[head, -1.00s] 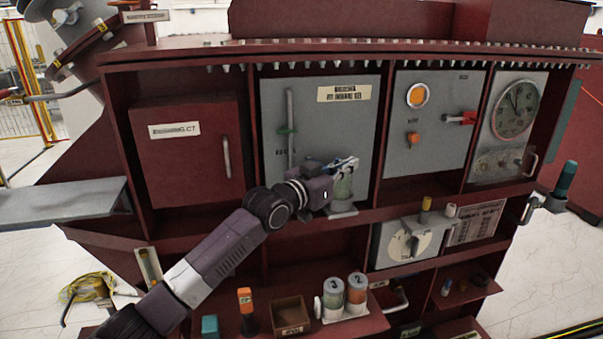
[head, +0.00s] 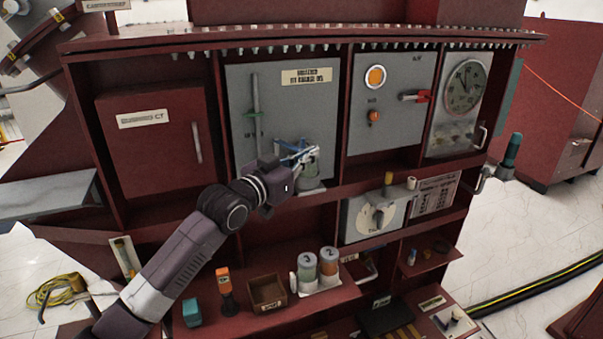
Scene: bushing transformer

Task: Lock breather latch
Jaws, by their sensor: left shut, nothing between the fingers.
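The breather (head: 310,165), a small pale greenish canister on a white base, stands at the lower right of the grey panel (head: 290,105) in the upper middle bay. My left arm comes in from the lower left. My left gripper (head: 303,152) is at the breather's upper left, its fingers overlapping the canister's top in the picture. It is shut with nothing held. Whether the fingers touch the breather cannot be told. The latch is too small to make out and is partly hidden by the fingers. My right gripper is not in view.
The lower shelf holds two numbered canisters (head: 329,262), an open brown box (head: 267,293), an orange-topped item (head: 225,285) and a teal block (head: 192,313). A grey dial box (head: 361,219) is at the right of the breather. A red cabinet door (head: 155,150) is at the left.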

